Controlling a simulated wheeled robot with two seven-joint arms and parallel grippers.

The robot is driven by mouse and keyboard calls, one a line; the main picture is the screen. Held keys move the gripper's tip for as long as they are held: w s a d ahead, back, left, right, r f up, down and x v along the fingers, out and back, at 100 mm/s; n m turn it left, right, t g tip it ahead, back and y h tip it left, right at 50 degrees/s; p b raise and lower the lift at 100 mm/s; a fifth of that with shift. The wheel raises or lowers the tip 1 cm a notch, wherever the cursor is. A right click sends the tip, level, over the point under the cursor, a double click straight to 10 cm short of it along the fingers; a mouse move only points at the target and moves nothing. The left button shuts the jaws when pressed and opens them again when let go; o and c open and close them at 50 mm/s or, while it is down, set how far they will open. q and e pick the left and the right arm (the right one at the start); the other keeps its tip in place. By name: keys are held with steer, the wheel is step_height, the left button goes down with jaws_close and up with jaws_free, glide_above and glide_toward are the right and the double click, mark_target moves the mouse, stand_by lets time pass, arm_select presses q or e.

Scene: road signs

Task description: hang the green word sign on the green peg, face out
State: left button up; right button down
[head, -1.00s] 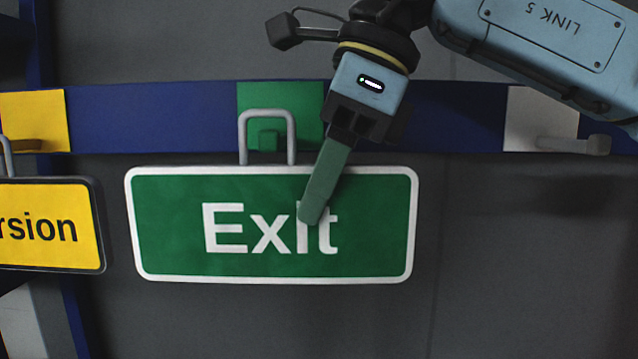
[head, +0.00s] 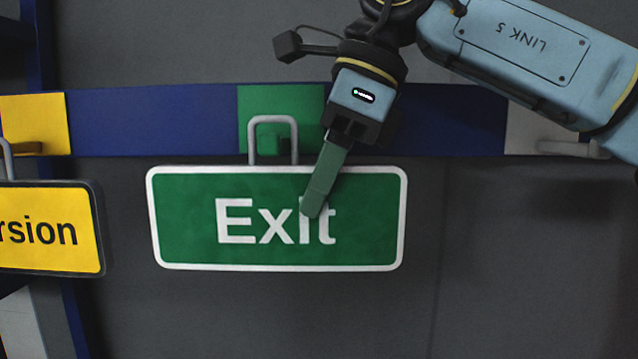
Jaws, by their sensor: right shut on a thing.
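The green sign (head: 180,220) reads "Exit" in white, with a white border, and its face is toward me. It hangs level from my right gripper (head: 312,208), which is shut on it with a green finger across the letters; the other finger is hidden. A grey wire loop (head: 273,119) stands up from the sign's top edge. The green peg (head: 283,136) shows inside the loop, in front of a green square (head: 310,100) on the blue rail. I cannot tell whether the loop is around the peg or in front of it. My left gripper is out of view.
A yellow sign (head: 50,258) ending in "rsion" hangs at the left below a yellow square (head: 40,115) with its peg. A grey peg (head: 565,148) on a white square is at the right, partly behind my arm.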

steer(key=shift+f+b, duration=0.6)
steer(key=shift+f, duration=0.15)
steer(key=c, duration=1.3)
jaws_free()
steer(key=p+v, duration=0.1)
steer(key=v, duration=1.1)
steer(key=shift+r, duration=0.25)
steer(key=shift+d+r, duration=0.25)
steer(key=shift+r, duration=0.2)
